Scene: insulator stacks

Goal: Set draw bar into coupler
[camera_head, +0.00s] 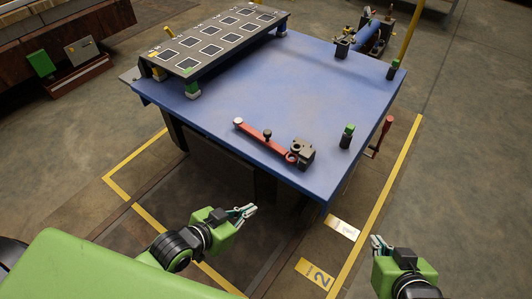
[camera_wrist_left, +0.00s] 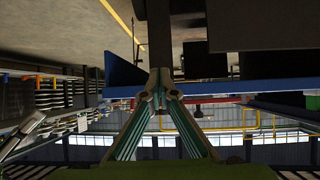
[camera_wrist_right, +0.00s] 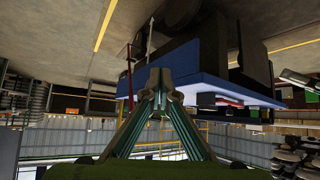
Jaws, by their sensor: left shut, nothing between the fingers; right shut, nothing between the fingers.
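A red draw bar (camera_head: 263,140) with a dark knob in its middle lies on the blue table (camera_head: 265,85) near its front edge. Its ring end is at the dark metal coupler (camera_head: 303,152); I cannot tell whether the ring is inside it or just beside it. My left gripper (camera_head: 249,210) is shut and empty, in front of and below the table edge. It also shows in the left wrist view (camera_wrist_left: 160,92). My right gripper (camera_head: 378,243) is shut and empty, off the table's right front corner. It also shows in the right wrist view (camera_wrist_right: 159,92).
A raised dark panel (camera_head: 215,41) with several square openings stands at the table's back left. Green-topped posts stand on the table's right side, one (camera_head: 347,136) near the coupler. A red-handled lever (camera_head: 383,133) is beside the right edge. The table's middle is clear.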

